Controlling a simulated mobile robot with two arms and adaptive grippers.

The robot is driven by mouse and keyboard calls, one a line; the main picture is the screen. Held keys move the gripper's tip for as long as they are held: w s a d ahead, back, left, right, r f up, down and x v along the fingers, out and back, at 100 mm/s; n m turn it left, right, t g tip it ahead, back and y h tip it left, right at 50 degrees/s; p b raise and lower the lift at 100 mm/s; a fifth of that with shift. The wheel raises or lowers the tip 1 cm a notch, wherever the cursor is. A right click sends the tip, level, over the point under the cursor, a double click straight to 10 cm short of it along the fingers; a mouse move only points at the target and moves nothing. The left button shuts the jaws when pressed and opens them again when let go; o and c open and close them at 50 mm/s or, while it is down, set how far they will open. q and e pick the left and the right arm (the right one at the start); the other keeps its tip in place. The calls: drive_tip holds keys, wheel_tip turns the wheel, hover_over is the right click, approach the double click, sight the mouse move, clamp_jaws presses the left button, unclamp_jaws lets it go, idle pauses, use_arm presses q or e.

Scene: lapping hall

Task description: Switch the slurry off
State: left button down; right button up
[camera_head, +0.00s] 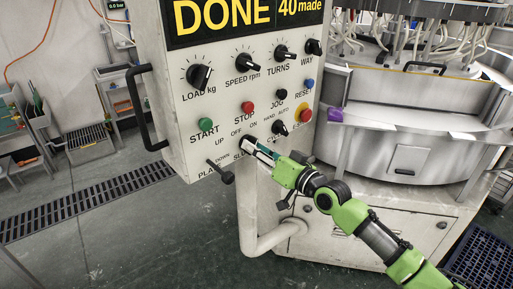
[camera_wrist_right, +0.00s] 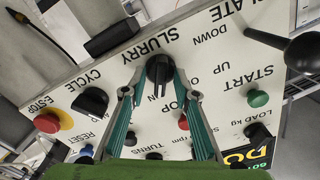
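In the head view the right gripper (camera_head: 260,152) reaches the panel's lower edge and hides most of the knob. My left gripper is not in view.
Near the knob are the black cycle switch (camera_head: 279,128), the red-and-yellow emergency stop (camera_head: 305,115) and the plate lever (camera_head: 222,173). Green start (camera_head: 205,124) and red stop (camera_head: 248,107) buttons sit above. A lapping machine (camera_head: 400,150) stands behind, right.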

clamp_jaws()
use_arm(q)
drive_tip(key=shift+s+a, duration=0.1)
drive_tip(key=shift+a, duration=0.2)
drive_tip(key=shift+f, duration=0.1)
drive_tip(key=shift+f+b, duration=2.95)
drive_tip(key=shift+b, duration=0.1)
use_arm(e)
drive_tip(key=shift+n, duration=5.9)
